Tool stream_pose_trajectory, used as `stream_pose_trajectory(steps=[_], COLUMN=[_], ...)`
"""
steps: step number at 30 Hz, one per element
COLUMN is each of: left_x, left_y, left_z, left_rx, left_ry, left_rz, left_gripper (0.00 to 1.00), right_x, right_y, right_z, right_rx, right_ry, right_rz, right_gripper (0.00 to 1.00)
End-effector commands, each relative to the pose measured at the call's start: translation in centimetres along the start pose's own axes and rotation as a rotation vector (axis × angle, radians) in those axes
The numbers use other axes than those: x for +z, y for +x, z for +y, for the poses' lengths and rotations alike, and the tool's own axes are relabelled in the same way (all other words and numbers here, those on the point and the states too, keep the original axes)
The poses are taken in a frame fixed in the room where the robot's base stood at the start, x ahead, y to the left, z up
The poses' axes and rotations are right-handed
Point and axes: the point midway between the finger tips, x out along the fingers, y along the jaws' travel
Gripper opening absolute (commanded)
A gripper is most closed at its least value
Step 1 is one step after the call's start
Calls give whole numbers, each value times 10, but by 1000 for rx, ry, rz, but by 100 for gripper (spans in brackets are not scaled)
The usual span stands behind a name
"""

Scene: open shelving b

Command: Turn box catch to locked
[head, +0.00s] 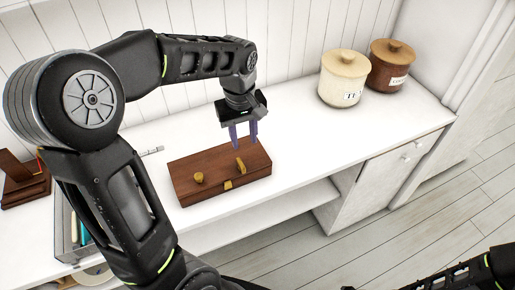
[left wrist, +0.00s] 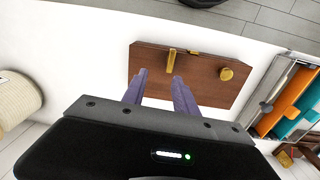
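The brown wooden box (head: 215,178) lies on the white counter in the head view and also shows in the left wrist view (left wrist: 205,85). An elongated brass catch (head: 241,165) is on its top towards the right, and it shows in the left wrist view (left wrist: 172,60). A round brass knob (head: 198,178) is towards the left, and a small brass piece (head: 228,184) is at the front edge. My left gripper (head: 244,142) points down above the box near the catch. Its purple fingers are apart and empty. My right gripper is out of view.
A cream jar (head: 343,80) and a brown jar (head: 389,68) stand at the counter's back right. A grey tray (left wrist: 282,95) holds orange and teal items beside the box. The counter between box and jars is clear.

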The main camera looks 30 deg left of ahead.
Motion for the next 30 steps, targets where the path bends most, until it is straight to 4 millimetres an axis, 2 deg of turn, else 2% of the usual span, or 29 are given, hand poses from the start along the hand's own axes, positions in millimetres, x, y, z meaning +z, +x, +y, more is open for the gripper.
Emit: stream_pose_trajectory(steps=[4,17,23,30], left_x=[7,8,8,9], left_y=[0,3,23,60], left_z=[-10,-10,-11,-12], left_rx=[-42,-42,-43,-43], left_ry=[-58,-70,-71,-70], left_rz=[-29,-29,-31,-30], left_gripper=[35,35,35,35], right_x=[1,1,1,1], right_y=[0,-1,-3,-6], right_z=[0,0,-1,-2], right_rx=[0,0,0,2], right_ry=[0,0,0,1], right_rz=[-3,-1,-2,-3], right_gripper=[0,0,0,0])
